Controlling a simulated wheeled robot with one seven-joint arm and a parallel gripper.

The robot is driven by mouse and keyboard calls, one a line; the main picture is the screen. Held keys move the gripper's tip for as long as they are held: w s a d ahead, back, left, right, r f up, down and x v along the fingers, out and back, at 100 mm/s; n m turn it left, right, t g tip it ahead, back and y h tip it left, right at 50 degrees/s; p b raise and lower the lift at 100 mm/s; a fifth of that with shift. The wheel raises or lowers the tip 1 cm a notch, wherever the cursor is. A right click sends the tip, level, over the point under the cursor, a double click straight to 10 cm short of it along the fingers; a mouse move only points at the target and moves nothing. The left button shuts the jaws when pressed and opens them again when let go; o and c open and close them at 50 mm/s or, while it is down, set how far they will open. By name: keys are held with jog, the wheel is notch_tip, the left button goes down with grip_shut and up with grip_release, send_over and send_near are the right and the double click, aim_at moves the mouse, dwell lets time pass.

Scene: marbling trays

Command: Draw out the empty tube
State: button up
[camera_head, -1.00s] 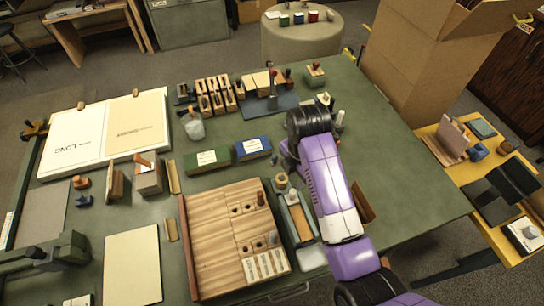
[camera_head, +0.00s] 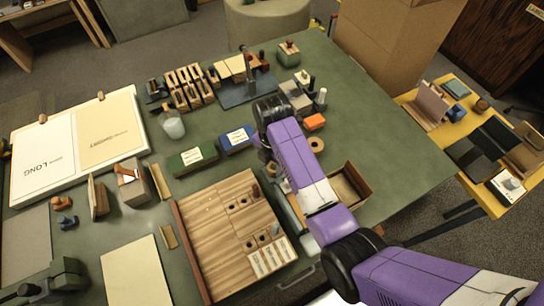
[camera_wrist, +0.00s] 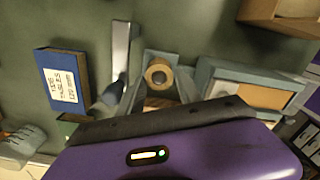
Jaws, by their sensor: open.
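A tan tube with a dark round hole in its end (camera_wrist: 158,73) stands upright in a grey-blue holder (camera_wrist: 150,56) in the wrist view. My gripper (camera_wrist: 148,92) is open, with one blurred grey finger on each side of the tube. I cannot tell whether either finger touches it. In the head view, my purple arm reaches over the green table (camera_head: 400,150) and hides my fingers. Part of a tan round thing, likely the tube, shows beside the arm (camera_head: 272,169).
A blue labelled box (camera_wrist: 62,80) lies left of the holder, and a grey-blue tray (camera_wrist: 212,78) lies right. The table's right side is clear.

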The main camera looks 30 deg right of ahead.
jog(key=shift+f, duration=1.1)
grip_shut()
